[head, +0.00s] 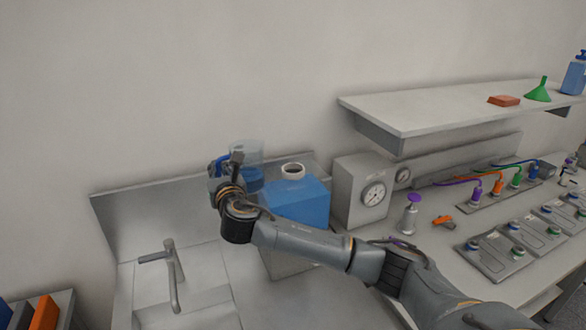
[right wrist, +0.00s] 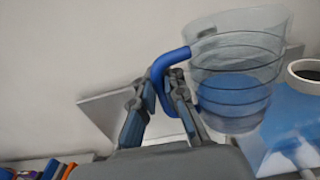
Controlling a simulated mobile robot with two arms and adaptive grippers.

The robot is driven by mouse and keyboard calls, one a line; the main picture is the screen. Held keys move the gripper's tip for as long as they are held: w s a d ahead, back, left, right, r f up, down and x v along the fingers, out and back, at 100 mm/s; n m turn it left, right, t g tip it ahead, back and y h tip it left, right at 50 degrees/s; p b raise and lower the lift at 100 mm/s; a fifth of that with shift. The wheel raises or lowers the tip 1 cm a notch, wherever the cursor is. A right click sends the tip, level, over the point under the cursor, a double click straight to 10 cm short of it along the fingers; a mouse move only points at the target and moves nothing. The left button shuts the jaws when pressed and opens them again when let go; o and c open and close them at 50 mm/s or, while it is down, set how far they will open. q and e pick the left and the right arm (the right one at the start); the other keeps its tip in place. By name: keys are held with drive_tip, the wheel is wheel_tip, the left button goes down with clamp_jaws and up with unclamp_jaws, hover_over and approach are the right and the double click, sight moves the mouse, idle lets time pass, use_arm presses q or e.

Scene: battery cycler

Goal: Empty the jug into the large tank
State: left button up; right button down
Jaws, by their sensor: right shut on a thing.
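The jug (head: 248,160) is a clear vessel with a blue handle and blue liquid in its lower part. My right gripper (head: 226,170) is shut on the handle and holds the jug upright or nearly so, just left of the large tank's neck. In the right wrist view, the fingers (right wrist: 163,90) close around the blue handle, and the jug (right wrist: 235,65) hangs to their right. The large tank (head: 305,205) is blue with an open white-rimmed neck (head: 293,170). Its neck shows at the right edge of the right wrist view (right wrist: 306,72). My left gripper is not in view.
A steel sink with a tap (head: 172,268) lies left of the tank. A grey box with a dial (head: 361,192) stands right of it. A shelf (head: 420,110) holds a green funnel (head: 538,90). The bench at right carries cell holders and cables.

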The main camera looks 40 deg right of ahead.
sight(223, 157)
drive_tip(key=shift+d+r+m, duration=0.4)
drive_tip(key=shift+r+m, duration=0.15)
drive_tip(key=shift+r, duration=0.15)
drive_tip(key=shift+d+r+m, duration=0.4)
drive_tip(key=shift+r+m, duration=0.15)
drive_tip(key=shift+r, duration=0.15)
drive_tip(key=shift+d+r+m+g, duration=0.4)
drive_tip(key=shift+d+r+m, duration=0.45)
drive_tip(key=shift+r, duration=0.25)
drive_tip(key=d+m, duration=0.1)
drive_tip(key=d+r+m+y, duration=0.1)
drive_tip(key=d+m, duration=0.1)
drive_tip(key=d+m+p, duration=0.1)
drive_tip(key=d+m, duration=0.1)
drive_tip(key=shift+d+r+g, duration=0.15)
drive_tip(key=shift+d+g, duration=0.05)
drive_tip(key=shift+g, duration=0.2)
drive_tip(key=shift+w, duration=0.1)
drive_tip(key=shift+d+r, duration=0.1)
drive_tip(key=shift+d, duration=0.05)
